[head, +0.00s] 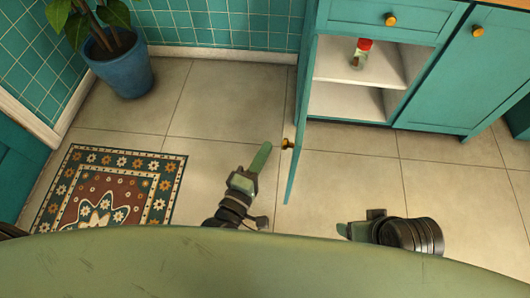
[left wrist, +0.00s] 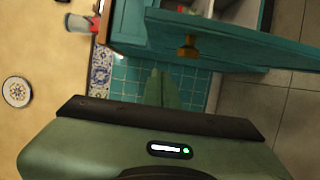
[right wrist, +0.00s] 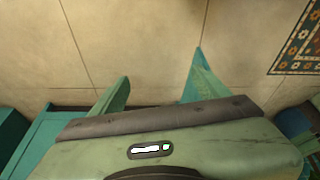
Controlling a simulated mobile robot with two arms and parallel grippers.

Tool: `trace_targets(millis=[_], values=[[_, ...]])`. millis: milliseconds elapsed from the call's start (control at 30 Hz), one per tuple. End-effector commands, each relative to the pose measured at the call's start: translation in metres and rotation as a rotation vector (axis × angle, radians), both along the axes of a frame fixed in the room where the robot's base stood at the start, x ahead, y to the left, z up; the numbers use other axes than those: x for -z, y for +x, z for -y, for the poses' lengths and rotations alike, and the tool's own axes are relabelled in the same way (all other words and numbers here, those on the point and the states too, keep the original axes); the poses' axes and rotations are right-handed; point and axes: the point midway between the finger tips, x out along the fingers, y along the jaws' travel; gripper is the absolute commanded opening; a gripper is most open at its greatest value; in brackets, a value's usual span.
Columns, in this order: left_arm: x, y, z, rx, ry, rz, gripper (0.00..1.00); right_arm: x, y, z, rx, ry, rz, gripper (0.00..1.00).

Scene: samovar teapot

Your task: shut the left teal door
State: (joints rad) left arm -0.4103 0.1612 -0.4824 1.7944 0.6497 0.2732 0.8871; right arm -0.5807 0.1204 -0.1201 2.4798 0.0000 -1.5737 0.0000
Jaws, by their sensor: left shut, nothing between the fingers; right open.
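The left teal door (head: 297,135) stands open, swung out from the cabinet toward me, seen nearly edge-on in the head view. Its brass knob (head: 287,144) is on the side facing left. In the left wrist view the door (left wrist: 225,38) crosses the top, with the knob (left wrist: 187,47) hanging from it. My left gripper (head: 263,154) is shut and empty, just left of the door and apart from the knob. Its closed fingers also show in the left wrist view (left wrist: 158,82). My right gripper (head: 352,226) is open and empty, right of the door; its spread fingers show in the right wrist view (right wrist: 158,92).
The open cabinet holds a red-lidded jar (head: 361,54) on its shelf (head: 390,66). A closed teal door (head: 465,75) is to its right. A potted plant (head: 122,75) stands back left, and a patterned rug (head: 110,190) lies at left. The tiled floor between is clear.

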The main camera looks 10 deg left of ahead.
Motion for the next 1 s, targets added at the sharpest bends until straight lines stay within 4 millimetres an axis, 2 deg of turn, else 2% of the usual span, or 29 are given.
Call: trace_targets(millis=[67,300,400,600,1000], values=[[0.0,0.019,0.006,-0.002,-0.003,0.004,0.0,0.003,0.004,-0.001,-0.002,0.004,0.019,0.76],[0.0,0.066,0.023,-0.002,-0.001,0.005,0.0,-0.008,0.046,-0.014,-0.017,0.041,0.202,0.76],[0.0,0.06,0.041,-0.001,-0.002,-0.001,0.0,-0.013,0.057,-0.017,-0.02,0.052,0.252,0.76],[0.0,0.058,0.058,-0.001,0.002,0.001,0.0,-0.019,0.07,-0.022,-0.026,0.066,0.317,0.76],[-0.001,0.057,0.061,0.0,0.003,0.002,0.0,-0.021,0.072,-0.022,-0.027,0.068,0.329,0.76]])
